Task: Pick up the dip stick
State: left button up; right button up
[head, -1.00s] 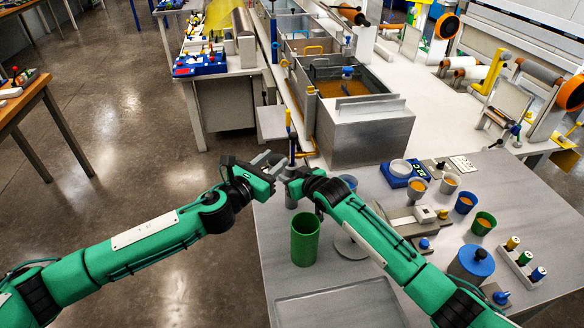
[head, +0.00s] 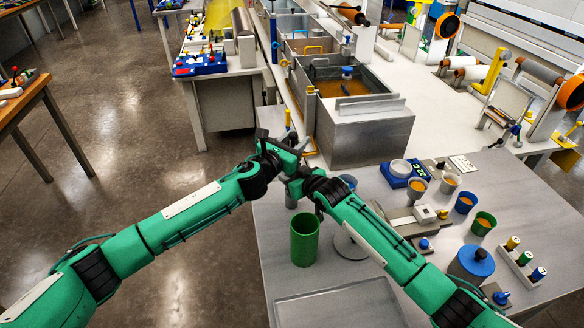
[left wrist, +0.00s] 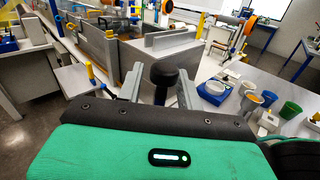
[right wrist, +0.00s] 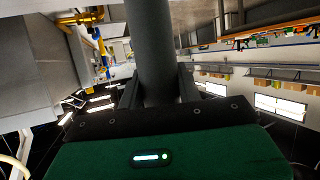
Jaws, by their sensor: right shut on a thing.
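A dark round knob on a short stem, which looks like the top of the dip stick (left wrist: 164,76), stands between the two fingers of my left gripper (left wrist: 160,88) in the left wrist view. The fingers are apart, with a gap on each side of it. In the head view my left gripper (head: 297,150) is just above my right gripper (head: 286,180), and the arms hide most of the stick. My right gripper (right wrist: 158,92) is shut on a grey cylinder (right wrist: 152,45), whose lower part shows in the head view (head: 291,201).
A green cup (head: 304,240) stands near the table's left edge. A blue scale (head: 404,175), several small cups and a blue lidded pot (head: 471,265) are to the right. The metal resin bath (head: 362,130) is behind. A flat tray (head: 340,305) lies in front.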

pick_arm(q)
jog(key=shift+w+d, duration=0.1)
jog(key=shift+w, duration=0.1)
jog(key=shift+c, duration=0.5)
grip_shut()
notch_tip(320, 180, up, 10)
dwell(0.4)
notch_tip(320, 180, up, 9)
dwell(0.8)
